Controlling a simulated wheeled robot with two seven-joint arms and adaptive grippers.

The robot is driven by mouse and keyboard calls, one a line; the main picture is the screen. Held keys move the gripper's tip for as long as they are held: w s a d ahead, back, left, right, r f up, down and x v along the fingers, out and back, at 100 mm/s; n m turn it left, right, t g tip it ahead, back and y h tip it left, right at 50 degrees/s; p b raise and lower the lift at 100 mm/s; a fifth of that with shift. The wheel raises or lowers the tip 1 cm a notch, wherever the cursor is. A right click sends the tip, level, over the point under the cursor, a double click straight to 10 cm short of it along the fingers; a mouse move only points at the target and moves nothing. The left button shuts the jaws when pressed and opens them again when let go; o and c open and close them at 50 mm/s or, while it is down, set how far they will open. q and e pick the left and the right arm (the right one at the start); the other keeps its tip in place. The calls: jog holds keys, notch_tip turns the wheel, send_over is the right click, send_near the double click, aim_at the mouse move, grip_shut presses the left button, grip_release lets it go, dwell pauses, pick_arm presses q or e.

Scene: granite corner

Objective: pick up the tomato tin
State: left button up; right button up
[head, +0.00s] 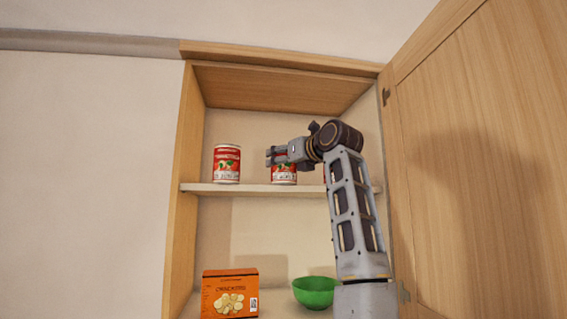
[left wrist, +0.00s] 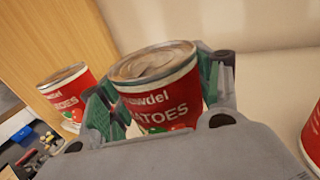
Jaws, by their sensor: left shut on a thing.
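A red and white tomato tin (head: 284,172) is in the middle of the upper cupboard shelf. My left gripper (head: 274,155) is shut around it, covering its upper part in the head view. In the left wrist view the same tin (left wrist: 158,95) sits upright relative to the jaws, with a green-padded finger on each side. Its base appears to be at shelf level; I cannot tell whether it touches. A second like tin (head: 227,164) stands apart at the left, also in the left wrist view (left wrist: 68,92). My right gripper is not in view.
A third red tin (left wrist: 313,137) is at the right, mostly hidden behind my arm in the head view. The shelf (head: 250,188) has gaps between tins. An orange box (head: 230,292) and green bowl (head: 314,291) stand below. The cupboard door (head: 480,150) is open at the right.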

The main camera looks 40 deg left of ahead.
pick_arm(q)
jog(key=shift+r+p, duration=0.35)
jog(key=shift+r, duration=2.95)
jog(key=shift+r+p, duration=0.35)
jog(key=shift+r, duration=1.3)
jog(key=shift+f, duration=0.1)
